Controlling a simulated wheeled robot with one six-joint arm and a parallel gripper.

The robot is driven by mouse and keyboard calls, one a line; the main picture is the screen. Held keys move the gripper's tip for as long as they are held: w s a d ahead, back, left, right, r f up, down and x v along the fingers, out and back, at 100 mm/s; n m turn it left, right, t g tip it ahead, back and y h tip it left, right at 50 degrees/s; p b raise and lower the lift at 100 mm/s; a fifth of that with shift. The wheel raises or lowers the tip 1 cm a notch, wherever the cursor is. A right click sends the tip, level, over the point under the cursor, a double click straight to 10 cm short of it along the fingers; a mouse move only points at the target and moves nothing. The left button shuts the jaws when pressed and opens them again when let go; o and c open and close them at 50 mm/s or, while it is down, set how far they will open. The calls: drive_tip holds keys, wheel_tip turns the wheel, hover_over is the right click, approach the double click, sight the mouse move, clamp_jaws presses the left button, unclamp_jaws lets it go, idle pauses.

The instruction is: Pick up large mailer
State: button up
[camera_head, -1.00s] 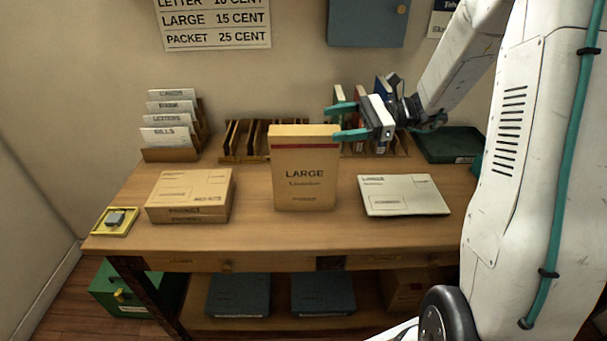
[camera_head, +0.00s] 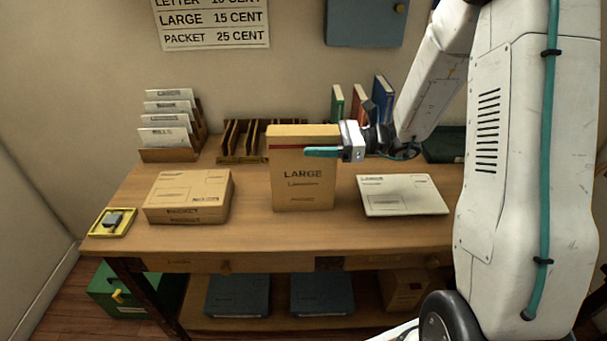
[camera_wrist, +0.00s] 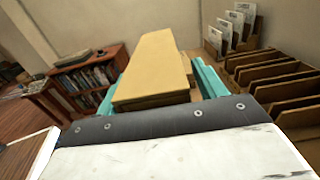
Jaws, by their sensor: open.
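The large mailer (camera_head: 303,181) is a tan upright box-like packet marked LARGE, with a red band near its top. It stands on the wooden desk (camera_head: 260,228) near the middle. My gripper (camera_head: 322,152) is at its upper right, with one teal finger showing across its front face in the head view. In the wrist view the mailer (camera_wrist: 155,68) lies between the two teal fingers of my gripper (camera_wrist: 158,85), one on each side. The jaws are open around it. Whether a finger touches it I cannot tell. The far finger is hidden in the head view.
A packet box (camera_head: 188,196) lies on the left and a flat white envelope (camera_head: 402,195) on the right. Behind stand a letter rack (camera_head: 172,125), an empty wooden sorter (camera_head: 240,140) and upright books (camera_head: 360,106). A yellow tray (camera_head: 98,229) sits at the left edge.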

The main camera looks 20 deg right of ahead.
drive_tip(key=c, duration=1.3)
drive_tip(key=shift+c, duration=0.2)
